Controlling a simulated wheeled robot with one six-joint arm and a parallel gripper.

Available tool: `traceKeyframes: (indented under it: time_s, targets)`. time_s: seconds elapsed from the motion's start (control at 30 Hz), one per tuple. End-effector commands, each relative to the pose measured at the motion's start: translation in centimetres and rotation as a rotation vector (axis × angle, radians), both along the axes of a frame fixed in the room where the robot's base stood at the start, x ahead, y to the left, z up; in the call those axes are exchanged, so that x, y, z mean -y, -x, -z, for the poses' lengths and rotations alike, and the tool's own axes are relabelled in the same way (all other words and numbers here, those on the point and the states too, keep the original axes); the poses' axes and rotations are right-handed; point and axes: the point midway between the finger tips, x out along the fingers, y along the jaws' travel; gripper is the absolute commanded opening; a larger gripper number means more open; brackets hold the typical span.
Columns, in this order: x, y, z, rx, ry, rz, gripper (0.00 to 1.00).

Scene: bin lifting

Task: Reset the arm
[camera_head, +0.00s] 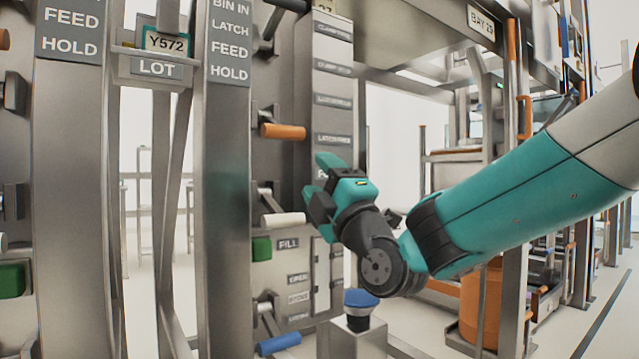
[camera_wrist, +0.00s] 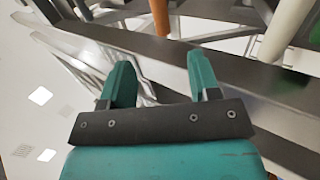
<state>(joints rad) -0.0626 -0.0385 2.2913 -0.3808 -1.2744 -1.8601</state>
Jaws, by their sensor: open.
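My gripper (camera_head: 318,180) is at the end of my teal arm, in the middle of the head view. It points left toward the metal station with handles and a labelled panel. In the wrist view my gripper (camera_wrist: 161,78) shows two teal fingers spread apart with nothing between them. Beyond the fingers lie a grey metal beam (camera_wrist: 225,70) and an orange handle (camera_wrist: 160,18). My arm is bent and comes in from the right edge of the head view.
An orange handle (camera_head: 283,131), a white handle (camera_head: 283,219) and a blue handle (camera_head: 278,344) stick out near my gripper. A green FILL button (camera_head: 261,249) sits on the panel. A blue-topped post (camera_head: 362,301) stands below my wrist. An orange bin (camera_head: 480,305) stands behind my arm.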

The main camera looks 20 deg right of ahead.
Motion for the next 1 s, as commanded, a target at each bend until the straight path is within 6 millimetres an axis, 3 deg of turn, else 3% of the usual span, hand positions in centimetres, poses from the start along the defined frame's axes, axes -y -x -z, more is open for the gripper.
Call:
traceKeyframes:
  time_s: [0.27,0.37,0.53,0.63,0.77,0.9,1.0]
  targets:
    - [-0.5,-0.1,0.3,-0.042,-0.017,-0.037,0.56]
    - [-2.1,-0.1,1.7,-0.187,-0.075,-0.151,0.56]
    - [-6.6,1.8,7.1,-0.687,-0.29,-0.411,0.56]
    - [-8.7,4.7,11.0,-1.042,-0.449,-0.487,0.56]
    - [-10.1,10.1,15.6,-1.49,-0.653,-0.443,0.56]
    - [-9.8,16.3,19.0,-1.87,-0.833,-0.252,0.56]
    - [-9.0,20.4,20.4,-2.066,-0.928,-0.057,0.56]
